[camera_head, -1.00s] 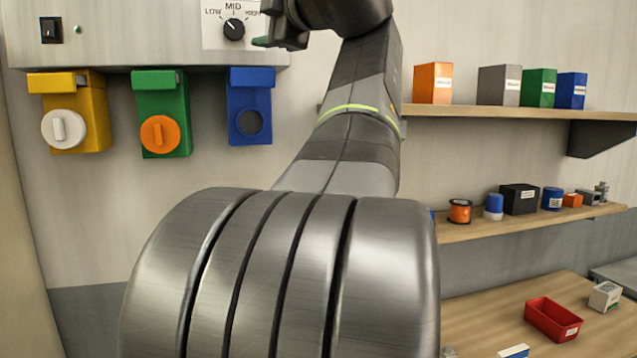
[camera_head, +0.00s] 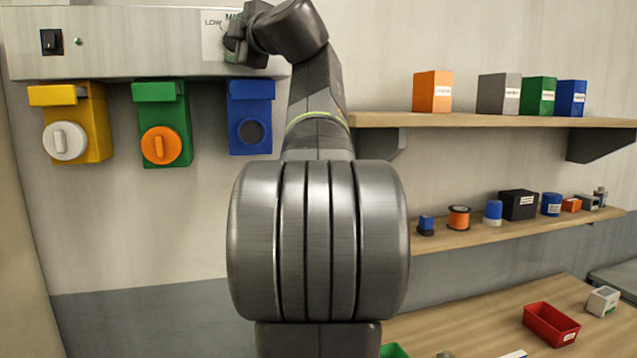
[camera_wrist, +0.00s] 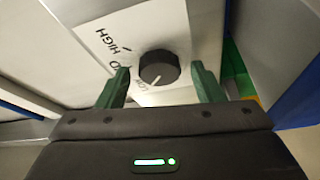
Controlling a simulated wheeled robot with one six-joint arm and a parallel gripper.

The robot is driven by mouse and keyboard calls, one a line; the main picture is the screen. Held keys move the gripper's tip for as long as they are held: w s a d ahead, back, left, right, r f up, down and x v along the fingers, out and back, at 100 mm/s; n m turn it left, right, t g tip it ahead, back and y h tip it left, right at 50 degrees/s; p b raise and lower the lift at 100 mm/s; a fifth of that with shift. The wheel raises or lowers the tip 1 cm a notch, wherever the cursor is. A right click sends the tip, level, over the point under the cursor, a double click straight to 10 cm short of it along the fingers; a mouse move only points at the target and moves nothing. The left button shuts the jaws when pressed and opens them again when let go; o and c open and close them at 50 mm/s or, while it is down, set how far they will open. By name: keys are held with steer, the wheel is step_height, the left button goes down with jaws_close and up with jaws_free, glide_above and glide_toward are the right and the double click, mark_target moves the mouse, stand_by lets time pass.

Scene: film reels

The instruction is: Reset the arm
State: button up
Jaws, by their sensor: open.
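My gripper (camera_head: 236,42) is at the upper left in the head view, in front of the dial plate (camera_head: 212,22), and covers the knob there. In the wrist view my gripper (camera_wrist: 160,86) is open, with one dark green finger on each side of the black knob (camera_wrist: 158,66) and visible gaps between. The fingers look empty. The knob's white mark points down in that view, near lettering on the dial plate (camera_wrist: 165,22) that is partly hidden. HIGH is readable; the other words are partly covered.
Below the grey panel (camera_head: 140,40) hang a yellow unit (camera_head: 95,115), a green unit (camera_head: 175,110) and a blue unit (camera_head: 250,100). An upper shelf (camera_head: 480,121) and a lower shelf (camera_head: 480,235) hold boxes and reels. A red bin (camera_head: 550,325) stands on the table (camera_head: 450,325).

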steer(key=shift+f+m, duration=0.2)
steer(key=shift+m, duration=0.6)
steer(key=shift+s+r+m+t, duration=0.1)
steer(key=shift+s+m+t, duration=0.3)
steer(key=shift+m+t, duration=0.6)
steer(key=m, duration=0.3)
steer(key=shift+w+t, duration=0.15)
steer(key=shift+t, duration=0.15)
steer(key=m+t+h, duration=0.1)
steer(key=m, duration=0.2)
steer(key=shift+a+m, duration=0.1)
steer(key=shift+m, duration=0.3)
steer(key=shift+m+t+h, duration=0.7)
steer(key=shift+m+t, duration=0.2)
steer(key=shift+m, duration=1.1)
steer(key=shift+b, duration=0.3)
steer(key=shift+m+t+h+b, duration=0.3)
steer(key=shift+m+h+b, duration=0.1)
steer(key=shift+m, duration=0.4)
steer(key=shift+f+m+h+b, duration=0.3)
steer(key=shift+m+h+b, duration=0.1)
steer(key=shift+m+b, duration=0.25)
steer(key=shift+r+m, duration=0.15)
steer(key=shift+m, duration=0.2)
